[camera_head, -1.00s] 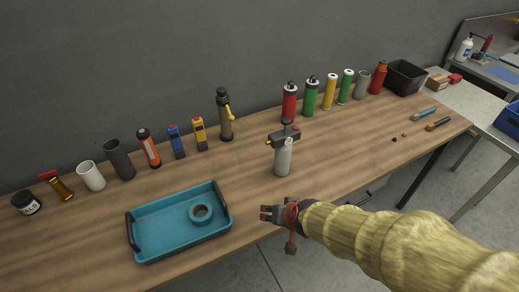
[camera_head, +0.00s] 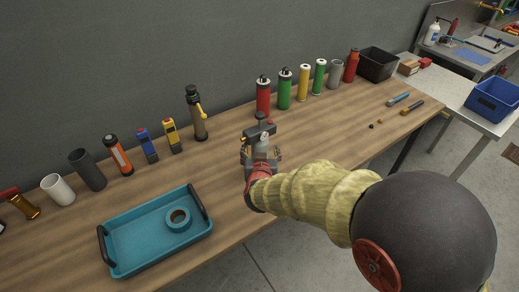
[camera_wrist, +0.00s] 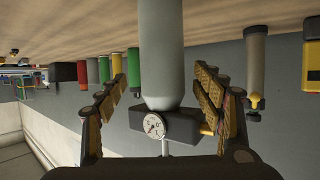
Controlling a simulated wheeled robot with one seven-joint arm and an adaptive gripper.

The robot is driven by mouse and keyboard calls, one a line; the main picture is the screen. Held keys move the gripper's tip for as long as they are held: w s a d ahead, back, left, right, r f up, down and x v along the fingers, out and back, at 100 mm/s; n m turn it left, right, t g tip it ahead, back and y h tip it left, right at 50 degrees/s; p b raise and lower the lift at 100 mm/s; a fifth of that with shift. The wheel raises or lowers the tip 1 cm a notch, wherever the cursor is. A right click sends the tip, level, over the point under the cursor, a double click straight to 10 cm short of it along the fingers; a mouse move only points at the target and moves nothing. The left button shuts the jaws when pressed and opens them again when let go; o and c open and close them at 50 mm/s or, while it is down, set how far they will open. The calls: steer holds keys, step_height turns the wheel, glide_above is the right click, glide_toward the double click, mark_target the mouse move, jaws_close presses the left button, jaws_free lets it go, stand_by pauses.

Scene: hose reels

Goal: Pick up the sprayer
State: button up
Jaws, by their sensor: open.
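A pale grey bottle with a black head (camera_head: 260,130) stands upright on the table; it looks like the sprayer. In the wrist view, which looks upside down, its grey body (camera_wrist: 161,50) and round dial gauge (camera_wrist: 154,125) show large. My gripper (camera_head: 262,156) is open at the bottle's near side. In the wrist view, the two fingers of my gripper (camera_wrist: 160,78) stand on either side of the body, with gaps between. My gripper hides the bottle's lower part in the head view. A brown-grey cylinder with a yellow lever (camera_head: 197,115) stands farther back.
A teal tray (camera_head: 125,262) with a tape roll (camera_head: 178,219) lies left of my gripper. Several bottles and cylinders line the back, including a red one (camera_head: 263,98) close behind the bottle. A black bin (camera_head: 378,65) stands at the back right.

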steer(key=b+x, duration=0.1)
steer(key=x, duration=0.2)
steer(key=shift+w+a+f, duration=0.15)
steer(key=shift+w+f, duration=0.05)
steer(key=shift+w, duration=0.15)
steer(key=shift+c, duration=0.9)
steer(key=shift+r, duration=0.15)
steer(key=c, duration=1.4)
steer(key=shift+c, duration=0.2)
